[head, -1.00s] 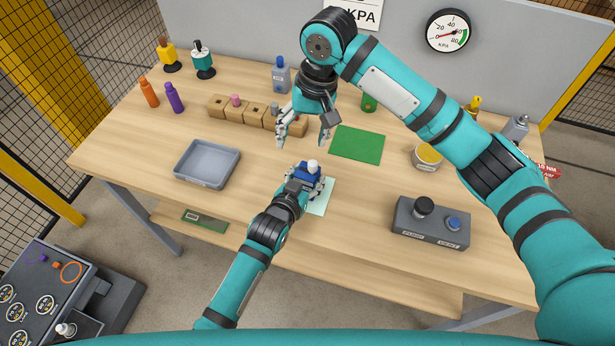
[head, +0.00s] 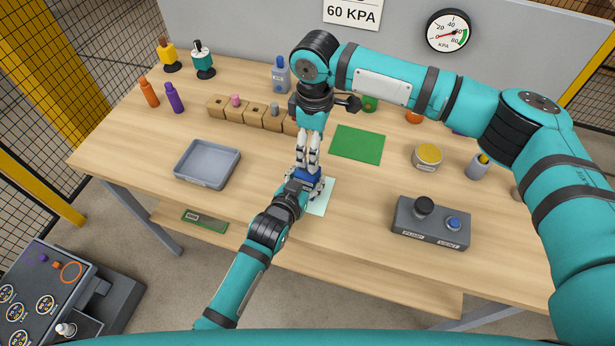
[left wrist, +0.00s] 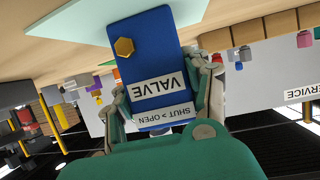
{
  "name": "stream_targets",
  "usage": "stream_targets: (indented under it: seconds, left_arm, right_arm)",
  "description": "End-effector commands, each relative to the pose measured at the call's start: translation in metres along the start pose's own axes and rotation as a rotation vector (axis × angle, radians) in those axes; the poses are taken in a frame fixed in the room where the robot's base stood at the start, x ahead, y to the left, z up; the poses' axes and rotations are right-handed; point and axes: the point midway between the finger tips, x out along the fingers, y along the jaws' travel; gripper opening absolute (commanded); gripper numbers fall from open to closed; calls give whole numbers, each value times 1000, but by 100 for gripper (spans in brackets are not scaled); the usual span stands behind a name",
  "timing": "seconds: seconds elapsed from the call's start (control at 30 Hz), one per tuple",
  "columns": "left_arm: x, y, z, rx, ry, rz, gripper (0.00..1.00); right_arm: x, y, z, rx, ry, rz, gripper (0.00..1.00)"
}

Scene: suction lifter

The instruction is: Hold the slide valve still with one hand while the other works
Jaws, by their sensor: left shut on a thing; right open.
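The slide valve is a blue block (head: 308,175), partly covered in the head view by both grippers. In the left wrist view the blue valve (left wrist: 147,55) shows upside-down labels "VALVE" and "SHUT > OPEN" and a brass hex fitting (left wrist: 124,47). My left gripper (head: 304,184) is shut on the valve, with a finger on each side of it. My right gripper (head: 309,160) points down right above the valve, its fingers fairly close together but open. The white knob on top of the valve is hidden behind these fingers; I cannot tell whether they touch it.
A pale green sheet (head: 322,198) lies under the valve. A grey tray (head: 207,178) is to the left, a green mat (head: 358,145) behind, and a pump and vent box (head: 430,232) to the right. Wooden blocks (head: 235,110) stand behind. A pressure gauge (head: 448,31) hangs on the wall.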

Motion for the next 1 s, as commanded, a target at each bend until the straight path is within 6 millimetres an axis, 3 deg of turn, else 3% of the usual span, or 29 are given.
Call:
stream_targets:
  seconds: [0.2,0.4,0.87,1.0]
  left_arm:
    - [0,0,0,0,0,0,11]
    - [0,0,0,0,0,0,11]
    - [0,0,0,-1,0,0,11]
    - [0,0,0,0,0,0,11]
  right_arm:
    - [33,-1,0,0,-1,-3,65]
    - [53,-1,0,0,0,-2,65]
    - [61,-1,0,-1,1,0,65]
    - [61,-1,-1,-1,1,0,47]
